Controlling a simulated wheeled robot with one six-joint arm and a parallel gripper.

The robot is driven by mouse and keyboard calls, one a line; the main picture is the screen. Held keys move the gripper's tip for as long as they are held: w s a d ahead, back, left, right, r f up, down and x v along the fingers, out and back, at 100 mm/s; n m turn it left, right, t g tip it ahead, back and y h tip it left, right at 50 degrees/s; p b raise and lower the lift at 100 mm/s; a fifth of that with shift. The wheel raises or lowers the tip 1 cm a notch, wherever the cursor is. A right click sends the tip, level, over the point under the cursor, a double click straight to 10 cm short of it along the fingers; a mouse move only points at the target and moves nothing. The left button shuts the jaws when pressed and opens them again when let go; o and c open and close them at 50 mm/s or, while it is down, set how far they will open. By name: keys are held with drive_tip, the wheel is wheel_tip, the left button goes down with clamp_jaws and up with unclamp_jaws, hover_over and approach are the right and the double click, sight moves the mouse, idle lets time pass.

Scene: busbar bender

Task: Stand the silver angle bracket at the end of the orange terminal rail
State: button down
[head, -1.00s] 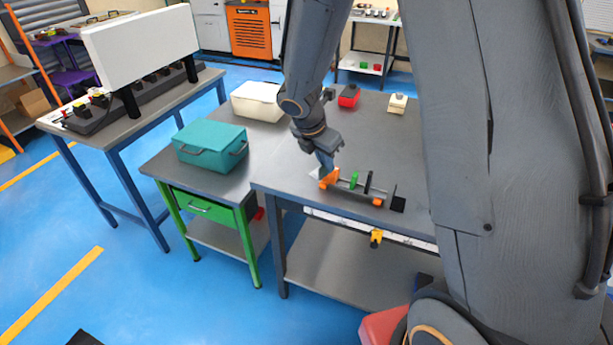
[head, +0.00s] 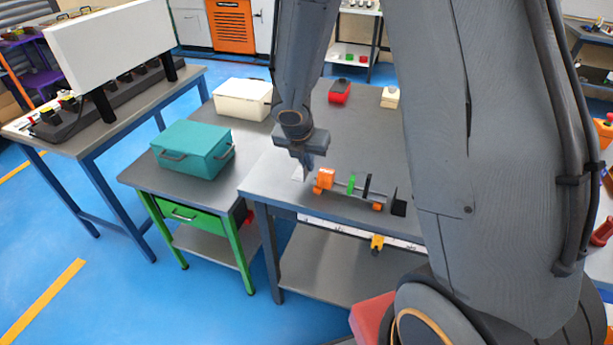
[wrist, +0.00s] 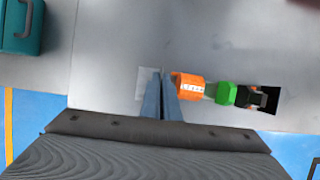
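The rail assembly (head: 342,188) stands on the grey workbench, with an orange end block (head: 324,180), a green block (head: 351,184) and black plates along it. In the wrist view the orange block (wrist: 187,86) is just right of my fingertips. A pale flat piece, apparently the silver angle bracket (head: 298,173), is at the rail's orange end, under my gripper (head: 306,163). In the wrist view its pale square part (wrist: 146,83) shows left of my gripper (wrist: 162,75). My fingers are close together and partly hide it. I cannot tell whether they grip an upright part or touch the orange block.
A teal case (head: 193,150) stands on the side table at left, with a white box (head: 243,99) behind it. A red box (head: 339,91) and a cream box (head: 390,97) are at the bench's back. The bench between them and the rail is clear.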

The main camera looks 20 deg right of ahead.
sight(307, 175)
drive_tip(key=shift+f+b, duration=0.75)
drive_tip(key=shift+f, duration=1.25)
drive_tip(key=shift+f, duration=0.1)
drive_tip(key=shift+f, duration=0.1)
drive_tip(key=c, duration=2.3)
unclamp_jaws()
